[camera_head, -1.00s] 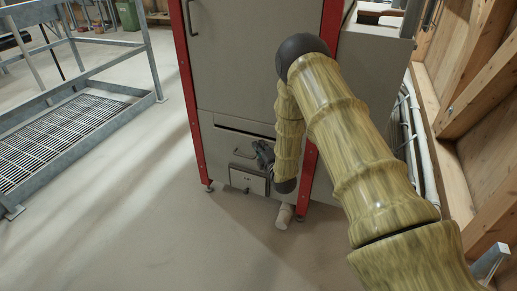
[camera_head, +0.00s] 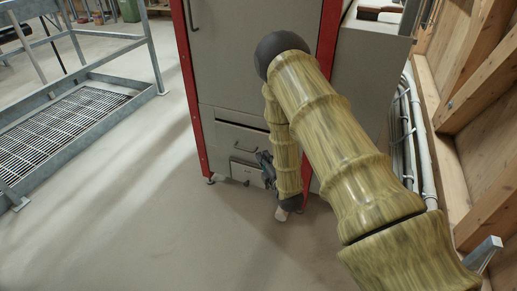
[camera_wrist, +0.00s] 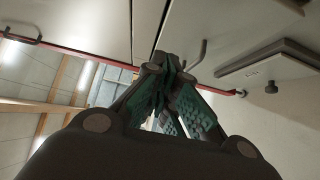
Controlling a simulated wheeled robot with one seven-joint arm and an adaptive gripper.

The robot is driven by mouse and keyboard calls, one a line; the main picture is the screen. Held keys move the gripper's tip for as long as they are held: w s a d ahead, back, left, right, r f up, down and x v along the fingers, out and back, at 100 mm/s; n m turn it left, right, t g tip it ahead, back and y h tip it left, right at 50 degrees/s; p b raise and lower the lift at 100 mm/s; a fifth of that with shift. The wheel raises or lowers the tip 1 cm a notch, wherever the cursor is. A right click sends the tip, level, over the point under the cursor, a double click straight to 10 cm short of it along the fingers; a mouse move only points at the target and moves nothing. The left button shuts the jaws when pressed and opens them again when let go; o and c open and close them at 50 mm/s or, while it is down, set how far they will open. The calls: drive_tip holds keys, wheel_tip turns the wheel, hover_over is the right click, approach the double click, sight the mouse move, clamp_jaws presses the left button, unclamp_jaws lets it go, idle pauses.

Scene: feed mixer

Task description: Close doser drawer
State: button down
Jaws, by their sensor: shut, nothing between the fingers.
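The grey machine's lower front carries a drawer front with a bar handle (camera_head: 247,146). A dark slit runs along its upper edge; whether the drawer is fully shut I cannot tell. The bar handle also shows in the wrist view (camera_wrist: 198,54), just beyond the fingers. Below it is a smaller rectangular panel (camera_head: 245,173), which in the wrist view (camera_wrist: 268,62) stands out from the front and has a dark knob beside it. My gripper (camera_head: 266,166) is shut and empty, in front of the lower right of the drawer area. In the wrist view my gripper (camera_wrist: 168,78) shows its green pads; contact is unclear.
Red posts (camera_head: 190,95) frame the machine (camera_head: 250,60). A grey metal frame with a grating (camera_head: 60,125) stands at the left. Wooden wall beams (camera_head: 485,90) and pale pipes (camera_head: 420,140) are on the right. The floor in front is clear.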

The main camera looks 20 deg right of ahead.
drive_tip(key=shift+s, duration=0.9)
drive_tip(key=c, duration=1.9)
unclamp_jaws()
drive_tip(key=shift+s, duration=0.2)
drive_tip(key=shift+c, duration=0.2)
drive_tip(key=o, duration=0.3)
drive_tip(key=shift+w+a+f, duration=0.1)
drive_tip(key=shift+w+f, duration=0.05)
drive_tip(key=shift+w, duration=0.05)
drive_tip(key=shift+o, duration=0.6)
drive_tip(key=w+a+f+m+g+h+b, duration=0.1)
drive_tip(key=w+a+f+m+h+b, duration=0.1)
drive_tip(key=w+m+h+b, duration=0.2)
drive_tip(key=w+h+b, duration=0.3)
drive_tip(key=w+b, duration=0.1)
drive_tip(key=b, duration=0.1)
drive_tip(key=shift+w+a+f+g+h, duration=0.15)
drive_tip(key=shift+w+a+g+h, duration=0.15)
drive_tip(key=shift+g+h, duration=0.1)
drive_tip(key=m+g+h+b, duration=0.3)
drive_tip(key=m+g+b, duration=0.1)
drive_tip(key=b, duration=0.2)
approach(244, 149)
drive_tip(key=shift+m+g, duration=0.5)
drive_tip(key=shift+g, duration=0.1)
drive_tip(key=shift+w+b+x, duration=0.25)
drive_tip(key=shift+b+x, duration=2.45)
drive_tip(key=shift+x, duration=2.5)
drive_tip(key=shift+a, duration=0.15)
clamp_jaws()
